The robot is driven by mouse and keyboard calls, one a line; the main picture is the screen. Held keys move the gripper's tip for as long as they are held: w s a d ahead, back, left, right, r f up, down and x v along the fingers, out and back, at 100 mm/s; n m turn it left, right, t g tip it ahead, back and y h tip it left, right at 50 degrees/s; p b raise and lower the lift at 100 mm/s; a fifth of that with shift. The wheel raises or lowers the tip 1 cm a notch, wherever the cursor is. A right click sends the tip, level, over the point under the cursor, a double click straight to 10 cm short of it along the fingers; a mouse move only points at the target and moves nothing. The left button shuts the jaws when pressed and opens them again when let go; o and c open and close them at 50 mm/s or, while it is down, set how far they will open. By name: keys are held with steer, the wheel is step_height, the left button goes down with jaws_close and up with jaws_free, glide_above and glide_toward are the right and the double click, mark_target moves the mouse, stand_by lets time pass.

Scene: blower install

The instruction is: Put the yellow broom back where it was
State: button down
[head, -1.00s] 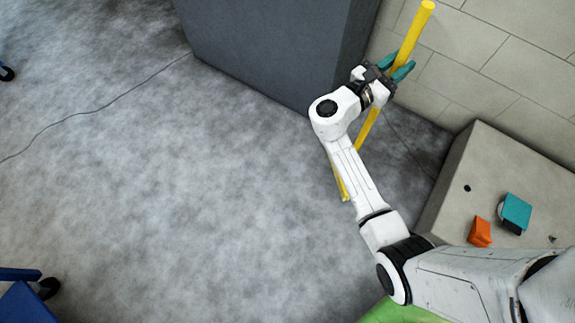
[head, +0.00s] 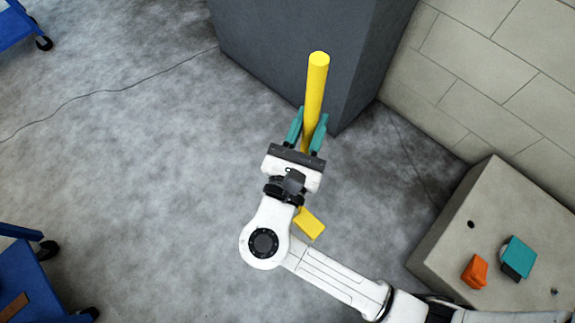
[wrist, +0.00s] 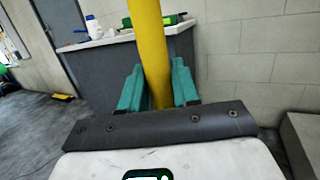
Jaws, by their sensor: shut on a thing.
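The yellow broom (head: 316,82) stands roughly upright in my gripper (head: 307,133), in front of the dark grey cabinet. Its handle top shows above the teal fingers, and its yellow lower end (head: 309,223) shows below, beside my arm. The middle part is hidden behind my gripper and wrist. My gripper is shut on the handle, with one finger on each side. In the wrist view the yellow handle (wrist: 148,45) rises between the teal fingers (wrist: 158,90). Whether the lower end touches the floor, I cannot tell.
The dark grey cabinet (head: 290,45) stands close behind the broom; bottles and a green item lie on its counter (wrist: 100,39). A block wall (head: 480,60) is at the right. A beige box (head: 440,245) carries orange and teal items. Blue carts (head: 45,285) are at the left. Open floor lies left.

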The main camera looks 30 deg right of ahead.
steer(key=w+d+f+b, duration=0.2)
steer(key=w+f+b, duration=0.4)
steer(key=w+f, duration=0.6)
steer(key=shift+w+f, duration=0.4)
steer(key=shift+w, duration=0.4)
steer(key=shift+f, duration=0.15)
steer(key=c, duration=0.8)
jaws_free()
